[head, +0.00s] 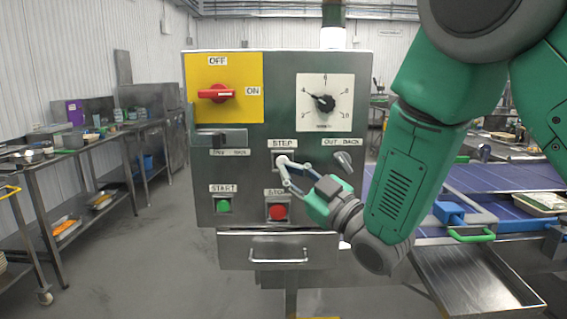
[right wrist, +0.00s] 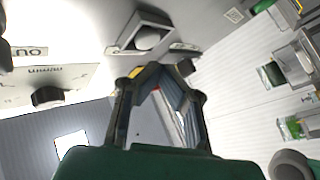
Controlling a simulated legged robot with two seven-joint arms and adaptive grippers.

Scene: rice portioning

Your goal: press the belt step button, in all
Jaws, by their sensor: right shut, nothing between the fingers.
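The control panel (head: 270,120) stands upright in the middle of the head view. The white STEP button (head: 281,159) sits under its STEP label, partly covered by my right fingertips. In the right wrist view a pale round button (right wrist: 148,38) in a square frame lies just beyond the fingertips. My right gripper (head: 285,165) is shut and empty, with its tips at the STEP button; I cannot tell whether they touch or press it. It also shows in the right wrist view (right wrist: 155,70). My left gripper is not in view.
Below STEP are the green START button (head: 223,206) and red STOP button (head: 277,212). A red switch (head: 216,93), a dial (head: 324,102) and an OUT BACK knob (head: 343,162) are also on the panel. The blue belt (head: 500,187) lies right, steel tables (head: 75,150) left.

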